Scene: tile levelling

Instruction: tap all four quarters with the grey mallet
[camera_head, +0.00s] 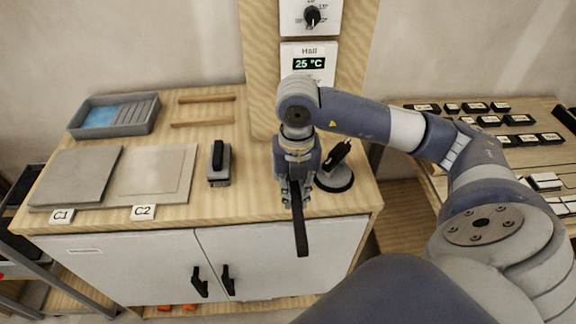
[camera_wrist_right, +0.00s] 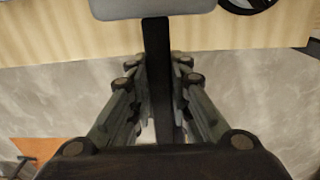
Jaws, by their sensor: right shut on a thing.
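My right gripper (camera_head: 297,190) is above the front right part of the wooden counter and is shut on the black handle (camera_head: 301,235) of the mallet. The handle points down toward the front edge. In the right wrist view the handle (camera_wrist_right: 157,60) runs between the fingers to the grey mallet head (camera_wrist_right: 152,8). In the head view the mallet head is hidden behind the gripper. At the counter's left lie a darker grey tile (camera_head: 75,178) behind the C1 label and a lighter grey square (camera_head: 155,172) behind the C2 label. My left gripper is not in view.
A grey tray (camera_head: 143,128) with blue inside and two wooden strips (camera_head: 205,123) lie at the back. A grey block with a black handle (camera_head: 219,163) stands mid-counter. A round black-based tool (camera_head: 335,178) stands right of the gripper. A wooden post rises behind.

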